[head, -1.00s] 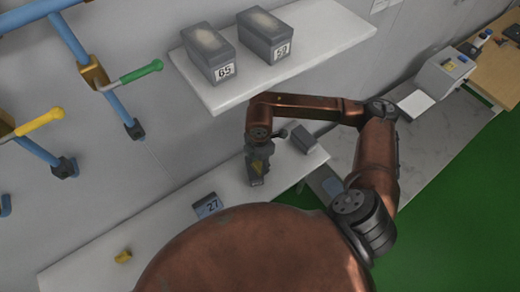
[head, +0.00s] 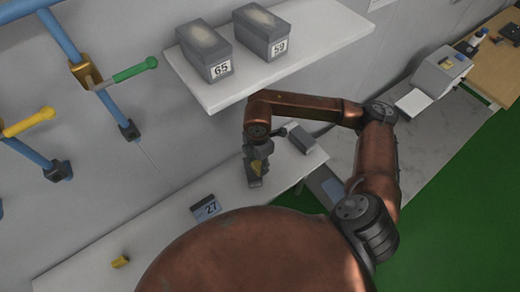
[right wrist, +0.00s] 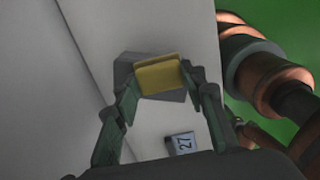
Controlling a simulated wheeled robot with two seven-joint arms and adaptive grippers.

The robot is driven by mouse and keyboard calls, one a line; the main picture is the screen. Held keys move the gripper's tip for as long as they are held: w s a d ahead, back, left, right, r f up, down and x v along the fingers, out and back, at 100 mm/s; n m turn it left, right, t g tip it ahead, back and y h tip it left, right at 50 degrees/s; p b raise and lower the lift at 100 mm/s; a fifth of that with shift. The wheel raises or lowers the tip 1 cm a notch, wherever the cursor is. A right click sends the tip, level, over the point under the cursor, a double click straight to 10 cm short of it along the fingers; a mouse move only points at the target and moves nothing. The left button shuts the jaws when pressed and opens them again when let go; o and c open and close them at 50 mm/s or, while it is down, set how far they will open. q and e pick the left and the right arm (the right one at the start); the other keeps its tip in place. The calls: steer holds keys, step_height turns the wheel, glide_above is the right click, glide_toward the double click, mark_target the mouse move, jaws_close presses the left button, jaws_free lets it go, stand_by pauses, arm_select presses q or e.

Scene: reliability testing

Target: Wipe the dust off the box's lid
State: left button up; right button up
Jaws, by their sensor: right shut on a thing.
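My right gripper (head: 256,172) is shut on a yellow sponge-like block (right wrist: 158,76), above the lower white shelf. The block shows only in part in the head view (head: 257,167). In the right wrist view a grey box (right wrist: 124,72) lies behind the block; I cannot tell whether they touch. On the upper shelf stand two grey boxes, one labelled 65 (head: 205,50) and one labelled 59 (head: 264,30). Both have a pale dusty patch on the lid. My left gripper is not in view.
The upper shelf (head: 300,65) overhangs behind my right arm. Blue pipes with yellow and green levers are at left.

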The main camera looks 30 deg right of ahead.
step_height(320, 180, up, 6)
steer(key=shift+w+f+p, duration=0.1)
steer(key=shift+f+p, duration=0.05)
steer(key=shift+p, duration=1.1)
steer(key=shift+r+p, duration=0.35)
steer(key=shift+r, duration=0.45)
steer(key=shift+f, duration=0.15)
